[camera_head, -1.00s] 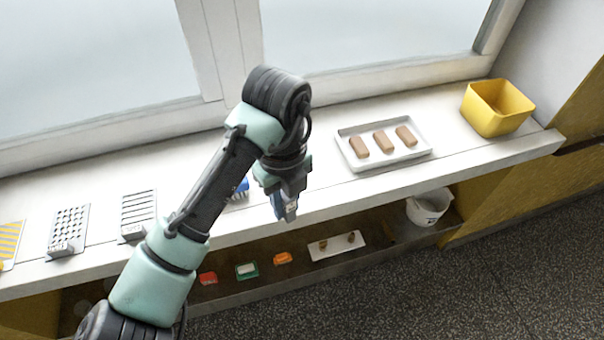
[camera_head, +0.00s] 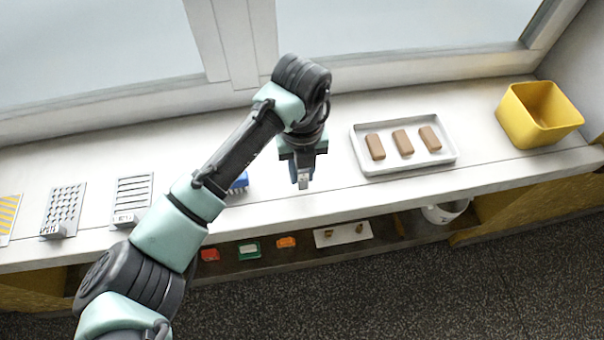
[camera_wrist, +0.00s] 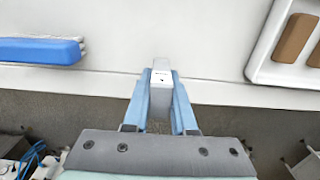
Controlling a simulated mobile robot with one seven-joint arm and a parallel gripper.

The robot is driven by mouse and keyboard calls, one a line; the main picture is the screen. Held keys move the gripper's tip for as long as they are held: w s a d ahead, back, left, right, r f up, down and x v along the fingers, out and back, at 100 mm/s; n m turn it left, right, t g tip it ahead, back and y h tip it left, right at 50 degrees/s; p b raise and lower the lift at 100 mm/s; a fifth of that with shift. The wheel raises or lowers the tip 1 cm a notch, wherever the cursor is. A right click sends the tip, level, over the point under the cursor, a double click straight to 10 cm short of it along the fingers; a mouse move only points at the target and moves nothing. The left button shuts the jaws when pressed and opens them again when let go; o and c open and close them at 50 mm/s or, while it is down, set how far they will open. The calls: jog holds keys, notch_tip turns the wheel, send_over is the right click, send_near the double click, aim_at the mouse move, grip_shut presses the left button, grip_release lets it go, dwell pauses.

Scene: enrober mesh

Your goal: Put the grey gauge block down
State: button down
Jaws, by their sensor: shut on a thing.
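My gripper (camera_head: 302,182) is shut on the grey gauge block (camera_wrist: 161,78), a small pale grey block that sticks out past the blue fingertips in the wrist view. In the head view the block (camera_head: 304,179) shows at the fingertips, near the front edge of the white counter (camera_head: 330,203). I cannot tell how high above the counter it is held. In the wrist view bare counter lies beyond the block. The sides of the block are partly hidden by the fingers.
A white tray (camera_head: 440,158) with three brown bars lies to the right, and a yellow bin (camera_head: 530,125) stands beyond it. A blue brush (camera_head: 238,183) is left of my gripper. Slotted and perforated plates (camera_head: 131,190) lie further left. A lower shelf below the edge holds several small items.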

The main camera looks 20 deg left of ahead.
jog(key=shift+f, duration=1)
jog(key=c, duration=0.7)
grip_release()
jog(key=shift+f, duration=0.15)
jog(key=shift+c, duration=0.2)
notch_tip(320, 180, up, 12)
jog(key=shift+r, duration=0.2)
